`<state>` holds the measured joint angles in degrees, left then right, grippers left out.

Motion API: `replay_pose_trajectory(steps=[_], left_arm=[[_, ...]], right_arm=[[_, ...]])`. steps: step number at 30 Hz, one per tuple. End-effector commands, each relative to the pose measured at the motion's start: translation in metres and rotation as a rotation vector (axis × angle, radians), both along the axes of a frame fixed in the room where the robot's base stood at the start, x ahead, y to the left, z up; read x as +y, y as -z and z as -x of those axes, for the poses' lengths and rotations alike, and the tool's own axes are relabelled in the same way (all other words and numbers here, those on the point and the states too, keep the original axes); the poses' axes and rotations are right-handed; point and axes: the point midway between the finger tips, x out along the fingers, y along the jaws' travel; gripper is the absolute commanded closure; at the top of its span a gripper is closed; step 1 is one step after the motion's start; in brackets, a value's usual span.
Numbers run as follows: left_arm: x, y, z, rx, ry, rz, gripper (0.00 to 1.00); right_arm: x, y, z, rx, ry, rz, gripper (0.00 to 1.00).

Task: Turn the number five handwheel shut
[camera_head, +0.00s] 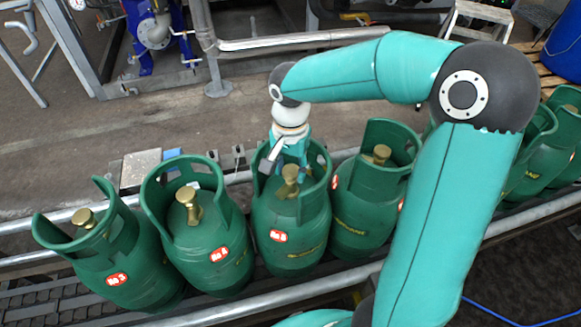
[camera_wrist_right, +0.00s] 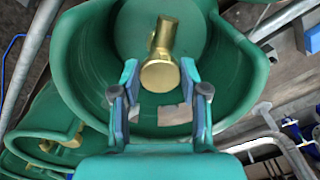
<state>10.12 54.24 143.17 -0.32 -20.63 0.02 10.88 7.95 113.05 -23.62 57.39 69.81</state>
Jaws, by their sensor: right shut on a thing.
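The number five cylinder (camera_head: 290,225) is green, with a red and white label (camera_head: 278,236) that is small but seems to read No 5. It stands upright in the row, third from the left. Its brass valve with the handwheel (camera_head: 290,173) sits inside the open collar. My right gripper (camera_head: 283,160) reaches down into this collar from behind the valve. In the wrist view its two fingers stand on either side of the round brass handwheel (camera_wrist_right: 160,75) and are shut on it. My left gripper is in neither view.
Similar green cylinders stand close on both sides: number four (camera_head: 205,235) to the left, number three (camera_head: 120,255) beyond it, others (camera_head: 370,200) to the right. They stand on a roller conveyor (camera_head: 60,300) with metal rails. The collar walls closely surround my fingers.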

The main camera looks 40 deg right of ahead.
Motion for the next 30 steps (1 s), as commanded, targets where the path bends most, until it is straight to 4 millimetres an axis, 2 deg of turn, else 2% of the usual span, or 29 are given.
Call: replay_pose_trajectory(steps=[4,5,9,18,22,26,30], left_arm=[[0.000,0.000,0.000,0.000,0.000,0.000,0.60],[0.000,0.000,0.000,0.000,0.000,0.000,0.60],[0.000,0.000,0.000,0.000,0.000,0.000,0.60],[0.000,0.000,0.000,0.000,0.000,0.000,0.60],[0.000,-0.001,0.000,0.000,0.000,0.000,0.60],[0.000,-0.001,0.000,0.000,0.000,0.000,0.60],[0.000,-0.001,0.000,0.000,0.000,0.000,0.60]], right_arm=[[0.000,-0.001,-0.001,-0.004,0.004,-0.001,0.91],[0.000,-0.001,-0.001,-0.004,0.004,-0.001,0.53],[0.000,-0.001,-0.001,-0.003,0.003,-0.001,0.31],[0.000,-0.001,0.000,-0.001,0.001,0.000,0.31],[0.000,-0.007,-0.001,-0.002,0.000,0.000,0.31],[0.000,-0.024,-0.002,-0.006,0.001,0.000,0.31],[0.000,-0.051,-0.002,-0.007,0.001,0.001,0.31]])
